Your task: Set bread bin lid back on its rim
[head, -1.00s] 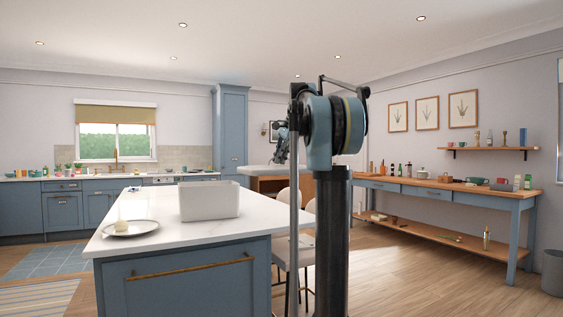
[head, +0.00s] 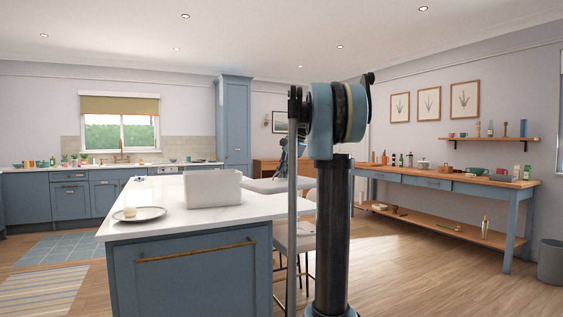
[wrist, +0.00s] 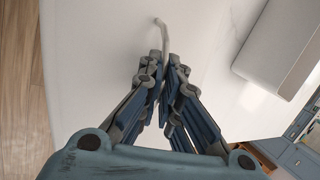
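The bread bin (head: 207,189) is a plain pale-grey box on the white island top. Its side also shows at the right of the wrist view (wrist: 284,45); its inside is hidden. The lid (head: 268,186) is a flat pale panel to the right of the bin in the head view, partly hidden by my arm column. In the wrist view the lid (wrist: 95,60) spreads under my gripper (wrist: 163,75), with a thin curved handle (wrist: 163,32) between the fingertips. My gripper looks shut on it. The lid is beside the bin; its exact height above the counter is unclear.
A plate (head: 139,214) with a pale round item stands on the island's (head: 225,218) front left corner. Chairs (head: 285,238) stand at the island's right side. A wooden-topped workbench (head: 440,181) with jars is at the right wall. Floor between them is open.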

